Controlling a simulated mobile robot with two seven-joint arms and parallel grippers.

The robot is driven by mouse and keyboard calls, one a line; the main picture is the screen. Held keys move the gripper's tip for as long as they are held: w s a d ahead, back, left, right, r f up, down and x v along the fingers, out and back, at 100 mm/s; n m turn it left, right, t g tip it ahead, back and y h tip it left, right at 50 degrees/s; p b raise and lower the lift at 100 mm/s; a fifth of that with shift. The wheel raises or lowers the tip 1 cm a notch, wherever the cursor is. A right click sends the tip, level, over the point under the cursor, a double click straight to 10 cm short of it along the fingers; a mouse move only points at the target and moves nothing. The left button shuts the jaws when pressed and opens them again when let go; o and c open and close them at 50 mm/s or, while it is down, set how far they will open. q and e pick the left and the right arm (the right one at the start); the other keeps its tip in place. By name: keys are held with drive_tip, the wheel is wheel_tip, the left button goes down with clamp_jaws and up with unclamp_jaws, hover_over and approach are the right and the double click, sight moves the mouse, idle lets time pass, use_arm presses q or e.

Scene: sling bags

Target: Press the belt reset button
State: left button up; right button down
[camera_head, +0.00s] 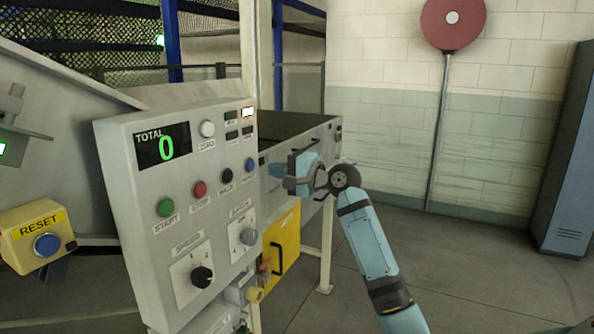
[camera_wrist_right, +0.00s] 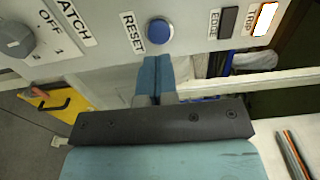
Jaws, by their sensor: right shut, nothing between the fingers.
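A grey control panel (camera_head: 170,230) stands in front of me. Its blue RESET button (camera_head: 249,165) is at the right end of the button row, and it also shows in the right wrist view (camera_wrist_right: 160,32). My right gripper (camera_head: 273,170) is beside the panel's right side, close to this button. In the right wrist view its fingers (camera_wrist_right: 154,62) are together and empty, with their tips just below the button in the picture; I cannot tell whether they touch. A second blue button (camera_head: 47,244) sits on a yellow RESET box (camera_head: 22,222) at far left. My left gripper is out of view.
The panel also has a green START button (camera_head: 165,207), a red button (camera_head: 200,189), a black button (camera_head: 227,176) and knobs. The TOTAL display (camera_head: 163,145) reads 0. A TRIP lamp (camera_wrist_right: 265,19) is lit. A yellow box (camera_head: 287,245) hangs below my right gripper.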

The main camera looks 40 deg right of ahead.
sight(252, 165)
drive_tip(key=x, duration=0.4)
drive_tip(key=shift+w+a+p, duration=0.15)
drive_tip(key=shift+w+p, duration=0.15)
drive_tip(key=shift+w, duration=0.15)
